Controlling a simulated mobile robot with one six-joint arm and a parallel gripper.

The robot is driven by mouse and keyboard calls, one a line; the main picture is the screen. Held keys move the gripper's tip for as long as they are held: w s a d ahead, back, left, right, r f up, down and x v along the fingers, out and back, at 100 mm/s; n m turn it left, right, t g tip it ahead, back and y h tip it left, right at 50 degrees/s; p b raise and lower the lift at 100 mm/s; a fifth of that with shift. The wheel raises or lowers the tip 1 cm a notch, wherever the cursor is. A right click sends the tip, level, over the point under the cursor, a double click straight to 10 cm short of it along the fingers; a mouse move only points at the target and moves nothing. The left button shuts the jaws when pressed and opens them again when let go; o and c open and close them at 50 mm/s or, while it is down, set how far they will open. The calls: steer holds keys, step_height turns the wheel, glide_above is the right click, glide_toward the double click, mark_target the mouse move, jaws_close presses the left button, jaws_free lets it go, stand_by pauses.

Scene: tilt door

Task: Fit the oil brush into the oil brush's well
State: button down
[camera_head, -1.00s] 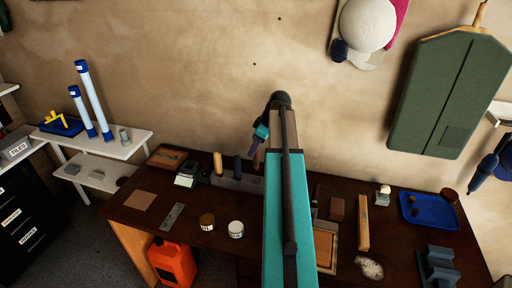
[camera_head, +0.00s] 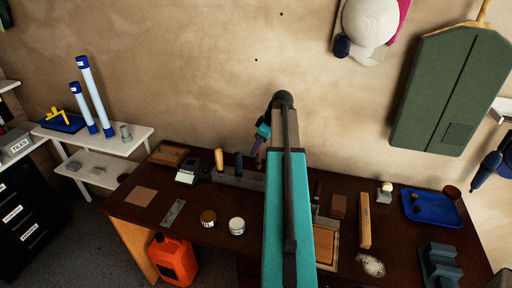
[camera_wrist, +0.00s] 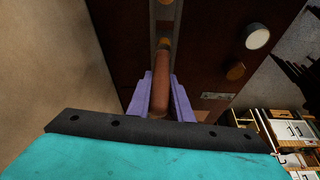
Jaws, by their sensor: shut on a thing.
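My gripper (camera_wrist: 160,98) has purple fingers shut on a brown, rounded handle, which I take to be the oil brush (camera_wrist: 161,82). In the head view my gripper (camera_head: 257,147) is above the back of the bench, small and partly hidden by my teal arm. A grey rack (camera_head: 228,180) stands below and to the left of it, with a tan handle (camera_head: 219,159) and a dark blue handle (camera_head: 238,162) upright in it. The rack also shows as a grey strip beyond the brush in the wrist view (camera_wrist: 165,14). The brush's lower end and its well cannot be made out.
The dark bench (camera_head: 150,212) holds a brown-topped jar (camera_head: 208,218), a white-topped jar (camera_head: 237,226), a metal plate (camera_head: 173,212) and a blue tray (camera_head: 430,207). A wall stands close behind. An orange can (camera_head: 172,260) is on the floor.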

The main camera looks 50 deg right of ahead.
steer(key=shift+f+b, duration=1.05)
steer(key=shift+f, duration=1.1)
steer(key=shift+w+a, duration=0.1)
steer(key=shift+f+b, duration=1.95)
steer(key=shift+f, duration=1.15)
stand_by(1.5)
steer(key=c, duration=1.5)
jaws_free()
steer(key=shift+r, duration=0.2)
